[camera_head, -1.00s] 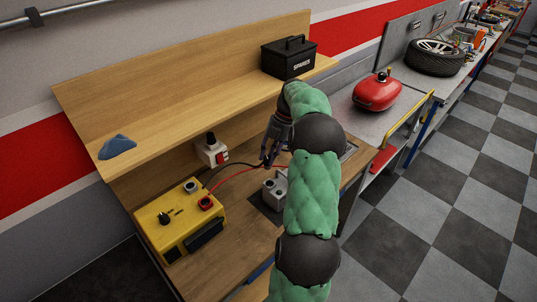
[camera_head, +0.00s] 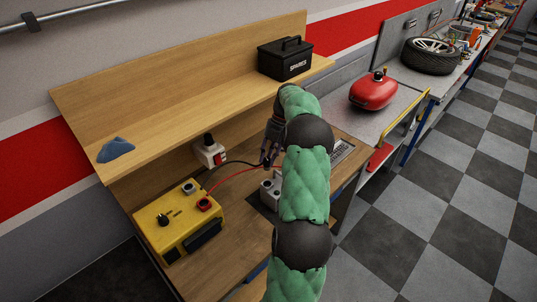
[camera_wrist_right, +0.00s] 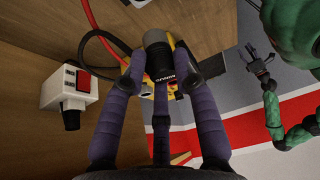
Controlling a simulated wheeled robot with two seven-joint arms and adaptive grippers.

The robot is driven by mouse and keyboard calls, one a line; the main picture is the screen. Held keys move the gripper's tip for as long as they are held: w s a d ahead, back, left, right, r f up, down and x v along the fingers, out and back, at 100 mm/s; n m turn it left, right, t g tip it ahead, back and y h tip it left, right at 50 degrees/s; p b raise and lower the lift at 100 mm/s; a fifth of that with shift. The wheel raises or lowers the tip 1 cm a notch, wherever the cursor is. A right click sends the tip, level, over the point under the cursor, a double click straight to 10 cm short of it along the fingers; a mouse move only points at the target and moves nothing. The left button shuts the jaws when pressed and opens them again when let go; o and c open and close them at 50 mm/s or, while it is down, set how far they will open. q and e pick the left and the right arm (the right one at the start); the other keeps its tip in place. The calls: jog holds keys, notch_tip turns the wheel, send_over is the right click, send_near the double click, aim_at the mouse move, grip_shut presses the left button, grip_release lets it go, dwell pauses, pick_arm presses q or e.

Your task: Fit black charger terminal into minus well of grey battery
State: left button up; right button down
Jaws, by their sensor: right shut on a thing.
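The grey battery (camera_head: 268,193) sits on the bench in the head view, partly hidden behind my right arm, with round wells on its top. My right gripper (camera_head: 267,161) is just beyond and above it. In the right wrist view my right gripper (camera_wrist_right: 158,74) is shut on the black charger terminal (camera_wrist_right: 157,45), a dark cylinder marked MINUS. The terminal is apart from the battery as far as the head view shows. The yellow charger (camera_head: 180,222) stands left of the battery. My left gripper (camera_wrist_right: 260,66) shows small and open in the wrist view.
A red cable (camera_head: 232,180) and a black cable (camera_head: 238,163) cross the bench from the charger. A white switch box (camera_head: 210,153) is on the back panel. The shelf above holds a black box (camera_head: 285,60) and a blue cloth (camera_head: 116,150).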

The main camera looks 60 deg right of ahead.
jog(key=shift+f, duration=0.8)
jog(key=shift+m+t, duration=0.5)
jog(key=shift+m, duration=0.4)
jog(key=shift+d+f+b, duration=0.1)
jog(key=shift+f+b, duration=2.15)
jog(key=shift+f, duration=0.6)
jog(key=shift+f+b, duration=0.95)
jog(key=shift+f, duration=0.5)
jog(key=c, duration=0.9)
grip_release()
